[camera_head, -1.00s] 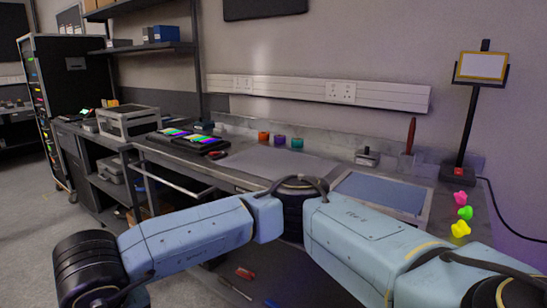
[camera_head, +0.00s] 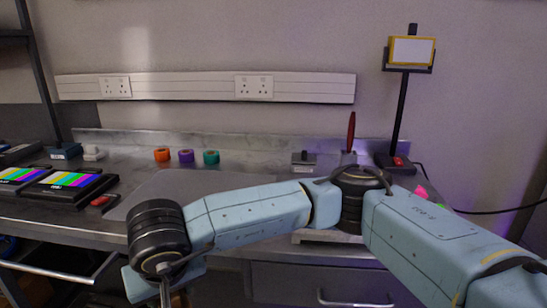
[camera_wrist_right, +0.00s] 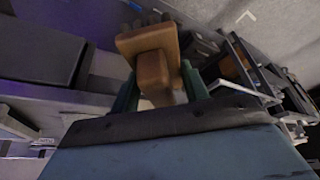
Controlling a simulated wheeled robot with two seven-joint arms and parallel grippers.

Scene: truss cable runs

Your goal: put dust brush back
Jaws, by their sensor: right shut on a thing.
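The dust brush (camera_wrist_right: 152,52) shows in the right wrist view as a brown wooden body with a dark bristly part at its far end. My right gripper (camera_wrist_right: 158,72) is shut on it, with a green finger on each side. In the head view my right wrist hangs at the lower left in front of the bench. The gripper there is mostly cut off by the bottom edge, and I cannot make out the brush in that view. My left gripper is not in view.
The workbench (camera_head: 120,226) carries colour-bar screens (camera_head: 68,187), orange (camera_head: 161,155), purple (camera_head: 186,156) and teal (camera_head: 211,157) rolls, and a grey mat (camera_head: 185,182). A slim dark red upright thing (camera_head: 351,132) and a stand with a framed panel (camera_head: 411,51) are at the right.

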